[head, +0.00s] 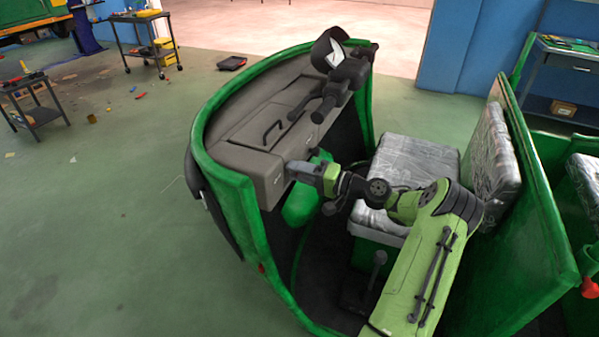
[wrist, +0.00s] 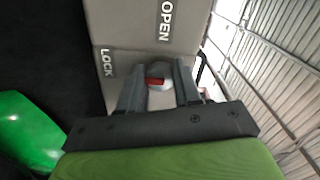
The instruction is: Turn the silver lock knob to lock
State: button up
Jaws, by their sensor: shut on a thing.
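The silver lock knob (wrist: 161,71) is on the grey dashboard panel and sits between the two fingers of my gripper (wrist: 158,82) in the wrist view. The fingers are shut on it from both sides. A red mark on the knob lies roughly sideways in the picture. A white OPEN label (wrist: 166,20) is above the knob and a white LOCK label (wrist: 107,63) is to its left. In the head view my gripper (head: 297,170) is against the dashboard's near end and hides the knob.
The green rickshaw body (head: 235,190) curves around the dashboard (head: 245,125). A plastic-wrapped seat (head: 415,160) is to the right of my gripper. The green floor at left is mostly open.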

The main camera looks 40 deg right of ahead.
jog(key=shift+f, duration=0.1)
jog(key=o, duration=1.1)
jog(key=shift+c, duration=0.2)
jog(key=p+v, duration=0.2)
jog(key=v, duration=1.3)
jog(key=shift+s+d, duration=0.25)
jog(key=shift+s, duration=0.05)
